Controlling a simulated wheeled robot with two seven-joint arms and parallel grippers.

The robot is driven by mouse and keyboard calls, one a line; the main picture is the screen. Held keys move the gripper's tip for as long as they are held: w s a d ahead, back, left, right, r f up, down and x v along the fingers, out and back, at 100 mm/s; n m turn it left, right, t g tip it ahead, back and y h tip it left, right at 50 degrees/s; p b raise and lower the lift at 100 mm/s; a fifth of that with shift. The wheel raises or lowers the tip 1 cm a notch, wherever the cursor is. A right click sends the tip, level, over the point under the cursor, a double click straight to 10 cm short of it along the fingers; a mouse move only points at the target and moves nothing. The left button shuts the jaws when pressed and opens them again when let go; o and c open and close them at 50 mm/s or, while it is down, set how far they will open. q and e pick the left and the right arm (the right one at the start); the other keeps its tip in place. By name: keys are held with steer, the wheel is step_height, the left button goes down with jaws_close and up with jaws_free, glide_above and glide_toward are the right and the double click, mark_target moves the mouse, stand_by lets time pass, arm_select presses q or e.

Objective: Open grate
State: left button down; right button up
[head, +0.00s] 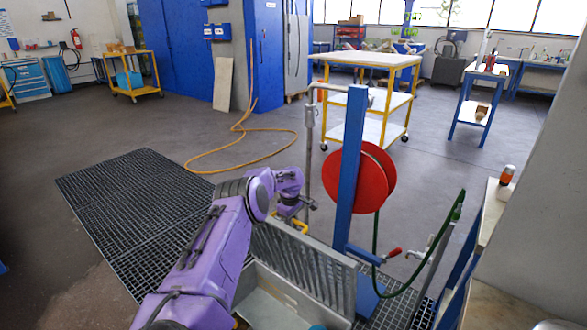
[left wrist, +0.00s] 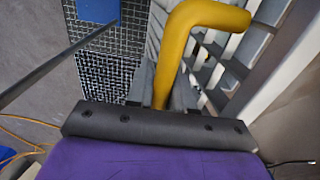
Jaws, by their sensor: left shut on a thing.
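The grate (head: 305,262) is a grey metal panel with slanted slats. It stands raised and tilted over an open metal basin (head: 262,300), whose inside shows in front of it. A yellow handle (head: 300,226) sits at the grate's upper edge. My left gripper (head: 296,212), at the end of the purple arm, is at this handle. In the left wrist view the bent yellow handle (left wrist: 185,45) rises from between the jaws, which are shut on it. The jaw tips are partly hidden there. My right gripper is not in view.
A blue post (head: 349,160) with a red hose reel (head: 375,178) stands just behind the grate. A green hose (head: 430,250) hangs to its right. Dark floor grating (head: 130,200) lies left. A yellow trolley (head: 385,62) stands farther back, with open floor around.

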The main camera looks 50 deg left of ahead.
arm_select(q)
steer(key=c, duration=1.1)
jaws_free()
steer(key=shift+w, duration=0.1)
steer(key=r, duration=0.3)
steer(key=r+p, duration=0.1)
steer(key=r, duration=0.6)
steer(key=shift+s+r, duration=0.2)
steer(key=shift+s, duration=0.1)
steer(key=shift+d, duration=0.1)
